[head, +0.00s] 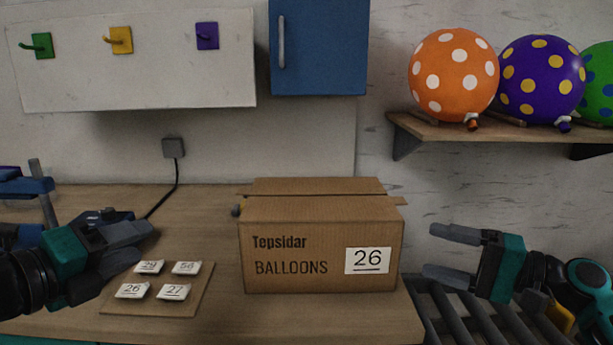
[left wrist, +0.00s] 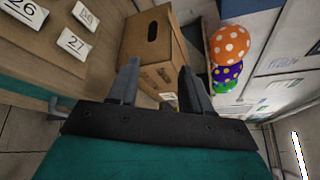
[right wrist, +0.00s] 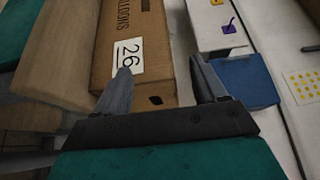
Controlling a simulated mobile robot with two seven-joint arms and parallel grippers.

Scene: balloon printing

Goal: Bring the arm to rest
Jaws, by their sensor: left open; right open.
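My left gripper (head: 128,245) is at the left of the head view, above the table's left part, beside the number tags. It is open and empty; its two fingers also show apart in the left wrist view (left wrist: 160,85). My right gripper (head: 440,253) is at the right of the head view, to the right of the cardboard box (head: 320,240). It is open and empty, with its fingers apart in the right wrist view (right wrist: 162,82). The box stands on the table with a label reading 26 (head: 368,260) on its front.
A wooden board (head: 194,299) with several number tags lies left of the box. Orange (head: 453,75), purple (head: 541,80) and green (head: 600,82) balloons sit on a shelf (head: 440,128) at the right. Dark rollers (head: 455,312) lie below the right gripper. A blue cabinet (head: 325,50) hangs above.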

